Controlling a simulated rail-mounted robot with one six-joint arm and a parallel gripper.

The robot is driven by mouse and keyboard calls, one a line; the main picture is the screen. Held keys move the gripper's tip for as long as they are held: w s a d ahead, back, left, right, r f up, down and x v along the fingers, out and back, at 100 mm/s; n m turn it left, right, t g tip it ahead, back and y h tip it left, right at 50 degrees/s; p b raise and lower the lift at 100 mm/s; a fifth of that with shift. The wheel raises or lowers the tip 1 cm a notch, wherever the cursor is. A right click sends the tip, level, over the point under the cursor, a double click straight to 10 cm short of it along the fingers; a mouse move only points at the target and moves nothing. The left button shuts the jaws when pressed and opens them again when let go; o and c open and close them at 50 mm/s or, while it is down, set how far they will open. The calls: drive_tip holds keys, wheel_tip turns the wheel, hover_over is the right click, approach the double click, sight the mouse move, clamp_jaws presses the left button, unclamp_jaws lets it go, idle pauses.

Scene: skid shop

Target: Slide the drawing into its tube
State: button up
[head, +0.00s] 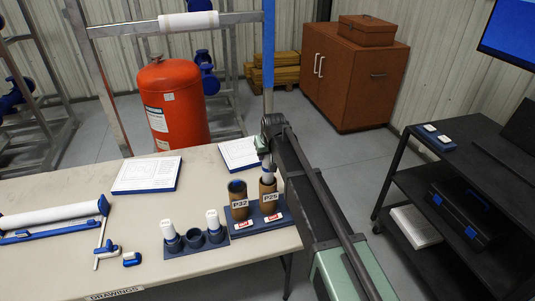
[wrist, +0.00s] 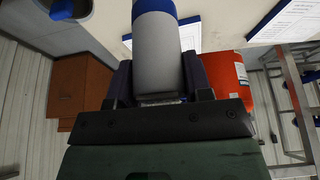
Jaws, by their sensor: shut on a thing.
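My gripper (head: 266,149) is at the table's right edge, above the right brown tube (head: 268,192), whose label seems to read P26. In the wrist view my gripper (wrist: 160,95) is shut on a white rolled drawing (wrist: 157,50), which points away from the camera. In the head view only a little of the drawing shows above the tube, lined up with its mouth. Blue shows around its far end in the wrist view; I cannot tell how far it is inside the tube. A second brown tube (head: 238,203) stands open at the left, labelled P32 or P37.
A blue rack (head: 195,250) holds two white rolls (head: 168,229) (head: 213,219) beside an empty middle cup. Two printed sheets (head: 147,174) (head: 240,152) on blue boards lie behind. A long roll (head: 50,216) lies left. A dark shelf cart (head: 440,190) stands right of my arm.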

sight(267, 174)
drive_tip(key=shift+f, duration=0.15)
drive_tip(key=shift+f+b, duration=0.35)
drive_tip(key=shift+b, duration=0.15)
drive_tip(key=shift+f+b, duration=0.3)
idle(0.5)
drive_tip(key=shift+f+b, duration=4.45)
drive_tip(key=shift+r, duration=0.1)
drive_tip(key=o, duration=1.1)
drive_tip(key=shift+c, duration=0.9)
drive_tip(key=shift+r, duration=0.1)
